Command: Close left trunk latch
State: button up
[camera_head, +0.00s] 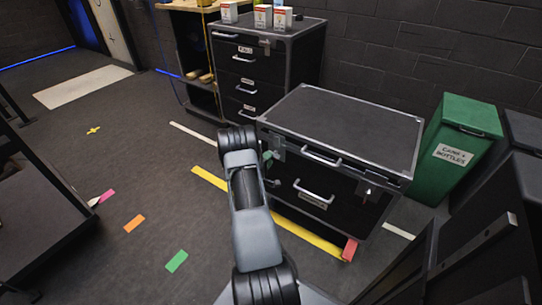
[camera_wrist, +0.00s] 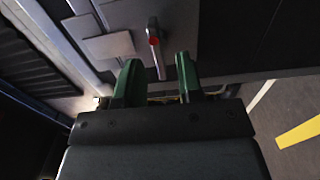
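The black trunk (camera_head: 345,125) with silver edges stands on the floor right of centre in the head view, its lid lying down. Its left latch (camera_head: 279,152) is a metal plate at the front left, partly beside my gripper. In the wrist view the latch (camera_wrist: 153,40) shows as a thin lever with a red spot, standing out from a grey plate. My gripper (camera_head: 267,160) is at the trunk's front left corner.
The right latch (camera_head: 368,189) is on the trunk's front right. A green bin (camera_head: 455,150) stands to the right, and a black drawer cabinet (camera_head: 250,70) behind to the left. Yellow tape (camera_head: 310,238) marks the floor in front. Open floor lies to the left.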

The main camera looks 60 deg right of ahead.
jog(key=a+p, duration=0.1)
jog(key=a, duration=0.9)
jog(key=shift+a, duration=0.35)
